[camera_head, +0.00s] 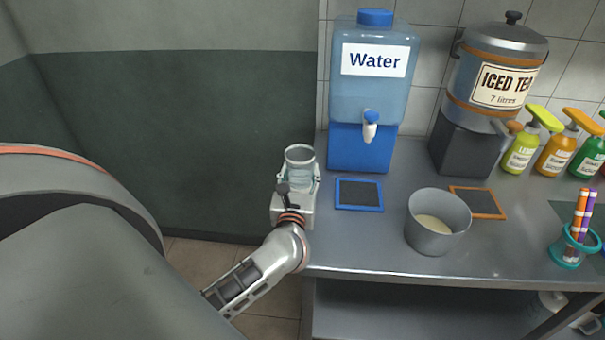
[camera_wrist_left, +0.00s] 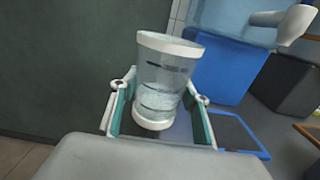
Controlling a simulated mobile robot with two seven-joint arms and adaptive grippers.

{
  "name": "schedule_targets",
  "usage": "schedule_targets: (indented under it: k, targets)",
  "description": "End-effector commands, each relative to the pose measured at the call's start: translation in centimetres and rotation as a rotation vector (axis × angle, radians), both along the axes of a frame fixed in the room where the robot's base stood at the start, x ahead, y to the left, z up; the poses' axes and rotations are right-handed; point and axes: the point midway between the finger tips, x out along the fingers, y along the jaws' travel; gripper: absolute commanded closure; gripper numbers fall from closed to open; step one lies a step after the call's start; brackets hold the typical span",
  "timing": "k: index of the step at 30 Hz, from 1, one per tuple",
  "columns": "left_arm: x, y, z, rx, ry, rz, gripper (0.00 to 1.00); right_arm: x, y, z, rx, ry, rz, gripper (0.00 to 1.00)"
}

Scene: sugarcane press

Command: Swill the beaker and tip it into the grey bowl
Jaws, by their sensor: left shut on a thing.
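A clear beaker (camera_head: 299,166) with a pale rim stands nearly upright in my left gripper (camera_head: 298,184), at the left end of the counter. The left gripper is shut on it. In the left wrist view the beaker (camera_wrist_left: 163,82) sits between the fingers of the gripper (camera_wrist_left: 158,112), with dark marks on its wall and what looks like clear liquid low inside. The grey bowl (camera_head: 432,232) stands on the counter to the right, apart from the beaker, with a pale cream liquid in it. My right gripper is not in view.
A blue water dispenser (camera_head: 370,95) with a white tap stands behind the beaker. A blue-framed mat (camera_head: 359,194) and an orange-framed mat (camera_head: 478,202) lie on the counter (camera_head: 375,245). An iced tea urn (camera_head: 490,80), several bottles and a teal pen holder (camera_head: 572,246) stand right.

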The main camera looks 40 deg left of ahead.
Motion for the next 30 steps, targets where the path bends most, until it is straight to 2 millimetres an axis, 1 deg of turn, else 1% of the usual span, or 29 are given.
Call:
schedule_targets:
  k: [3, 5, 15, 19, 25, 30]
  targets:
    - [-0.5, 0.8, 0.2, 0.002, -0.002, 0.0, 0.83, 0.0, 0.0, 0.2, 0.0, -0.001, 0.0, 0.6]
    - [-0.7, 1.0, 0.2, 0.002, -0.003, 0.0, 0.83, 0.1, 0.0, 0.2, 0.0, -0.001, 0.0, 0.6]
    - [-2.3, -0.1, 0.1, -0.001, -0.002, 0.0, 0.83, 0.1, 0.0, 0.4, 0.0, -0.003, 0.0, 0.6]
    - [-2.1, -0.5, 0.1, -0.001, -0.003, 0.0, 0.83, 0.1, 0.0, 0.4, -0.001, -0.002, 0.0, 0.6]
    - [-1.3, -1.7, 0.1, 0.0, -0.002, 0.0, 0.83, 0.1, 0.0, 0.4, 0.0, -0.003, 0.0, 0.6]
    - [-0.7, -1.4, 0.2, 0.002, -0.003, 0.0, 0.83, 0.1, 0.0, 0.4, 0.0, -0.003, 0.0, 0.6]
